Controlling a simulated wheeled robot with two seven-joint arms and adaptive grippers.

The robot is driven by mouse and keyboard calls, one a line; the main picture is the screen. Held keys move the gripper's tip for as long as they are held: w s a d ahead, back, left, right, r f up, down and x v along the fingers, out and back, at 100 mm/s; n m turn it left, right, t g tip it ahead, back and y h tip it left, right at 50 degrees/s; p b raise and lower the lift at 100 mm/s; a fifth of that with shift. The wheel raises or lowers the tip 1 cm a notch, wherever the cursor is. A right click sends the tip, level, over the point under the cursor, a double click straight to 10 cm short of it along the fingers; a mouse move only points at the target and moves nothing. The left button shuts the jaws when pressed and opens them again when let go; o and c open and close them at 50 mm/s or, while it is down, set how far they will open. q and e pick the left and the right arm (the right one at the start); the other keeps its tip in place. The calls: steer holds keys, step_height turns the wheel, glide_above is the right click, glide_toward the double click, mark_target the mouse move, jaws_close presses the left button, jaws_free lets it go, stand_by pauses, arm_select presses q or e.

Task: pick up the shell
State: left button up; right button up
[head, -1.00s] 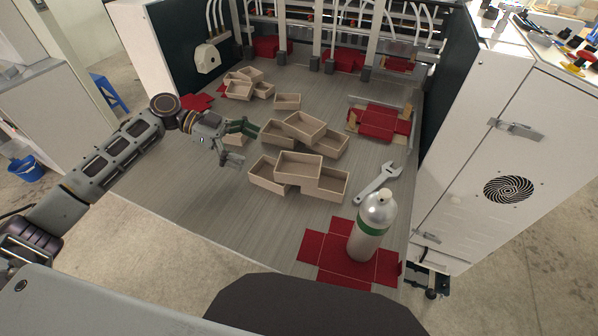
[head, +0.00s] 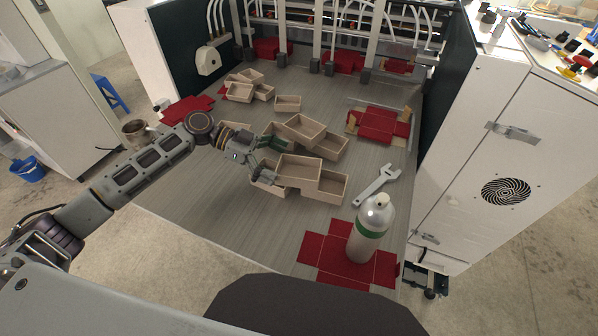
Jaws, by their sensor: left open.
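Several open beige box shells lie on the grey work surface. In the middle cluster, one shell (head: 297,167) sits raised on others, a shell (head: 331,186) is at its right, and one (head: 304,128) is tilted behind. My left gripper (head: 272,158) is open at the left side of this cluster, beside the raised shell. A shell (head: 269,189) below the gripper is partly hidden by it. I cannot tell whether the fingers touch any shell. My right gripper is out of view.
A silver and green bottle (head: 371,228) stands on a red unfolded sheet (head: 322,250) at front right. A wrench (head: 378,184) lies behind it. More shells (head: 240,92) lie at back left, another red sheet (head: 377,124) at right. The front left surface is clear.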

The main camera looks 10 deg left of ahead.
mark_target(297, 176)
arm_select(q)
steer(key=shift+d, duration=0.25)
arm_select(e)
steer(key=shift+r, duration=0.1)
arm_select(q)
steer(key=shift+p+x, duration=0.4)
steer(key=shift+x, duration=0.35)
steer(key=shift+w+d+f, duration=0.1)
steer(key=shift+w+d, duration=0.15)
steer(key=shift+d, duration=0.55)
steer(key=shift+d+f+p, duration=0.3)
steer(key=shift+d+p, duration=0.1)
steer(key=shift+d, duration=0.25)
steer(key=shift+d+f, duration=0.15)
steer(key=shift+d, duration=0.05)
steer(key=c, duration=0.7)
steer(key=shift+c, duration=1.4)
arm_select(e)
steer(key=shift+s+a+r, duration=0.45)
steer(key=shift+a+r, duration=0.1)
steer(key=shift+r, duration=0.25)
